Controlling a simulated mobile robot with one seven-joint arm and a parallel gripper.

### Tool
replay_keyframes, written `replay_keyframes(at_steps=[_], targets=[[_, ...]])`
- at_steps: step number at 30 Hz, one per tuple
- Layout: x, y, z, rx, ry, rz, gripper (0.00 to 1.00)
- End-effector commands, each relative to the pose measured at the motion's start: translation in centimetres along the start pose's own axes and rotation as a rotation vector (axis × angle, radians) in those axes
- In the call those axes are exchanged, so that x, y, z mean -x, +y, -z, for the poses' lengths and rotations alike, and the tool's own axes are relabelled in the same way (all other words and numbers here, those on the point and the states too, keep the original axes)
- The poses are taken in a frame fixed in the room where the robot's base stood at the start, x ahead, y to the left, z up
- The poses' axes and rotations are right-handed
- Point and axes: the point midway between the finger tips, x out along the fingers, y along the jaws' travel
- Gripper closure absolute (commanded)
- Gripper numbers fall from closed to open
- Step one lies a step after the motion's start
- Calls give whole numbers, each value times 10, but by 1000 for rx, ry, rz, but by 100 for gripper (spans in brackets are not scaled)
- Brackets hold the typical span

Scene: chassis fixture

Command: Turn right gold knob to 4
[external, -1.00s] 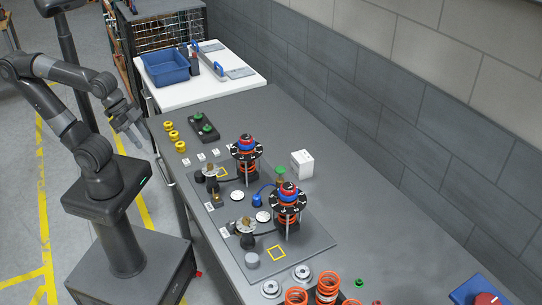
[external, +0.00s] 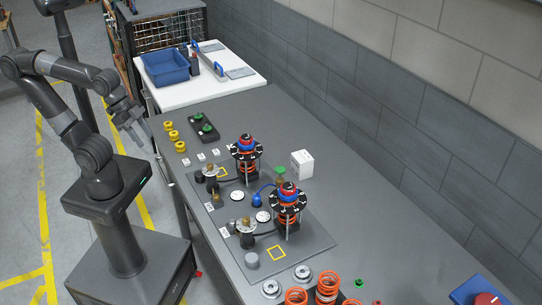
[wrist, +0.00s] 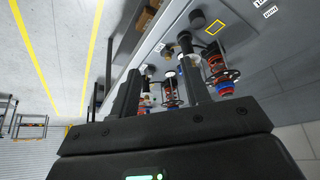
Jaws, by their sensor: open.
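The right gold knob (external: 246,225) sits on a dark fitting on the grey board, at the nearer of two similar stations in the external view. Another gold knob (external: 211,170) is at the farther station. The knobs' dial numbers are too small to read, so I cannot tell their settings. My gripper (external: 139,127) is open and empty, left of the table and well away from both knobs. In the wrist view my two dark fingers (wrist: 160,85) stand apart, with the stations beyond and between them. The gold knobs are not clearly distinguishable there.
Two spring towers with red and blue tops (external: 288,198) rise beside the knobs. The grey board (external: 315,238) has a yellow square. A white box (external: 302,164), yellow rings (external: 174,135) and orange springs (external: 328,287) stand around. A blue bin (external: 165,68) is on the white table.

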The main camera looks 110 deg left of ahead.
Motion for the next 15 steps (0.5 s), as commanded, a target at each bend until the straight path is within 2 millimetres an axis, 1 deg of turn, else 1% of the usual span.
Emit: replay_keyframes(at_steps=[4, 8, 9, 15], targets=[[6, 6, 42, 4, -43, -6, 57], [7, 13, 84, 9, -86, -11, 57], [7, 16, 97, 12, -99, -12, 57], [-3, 30, 159, 21, -165, -16, 57]])
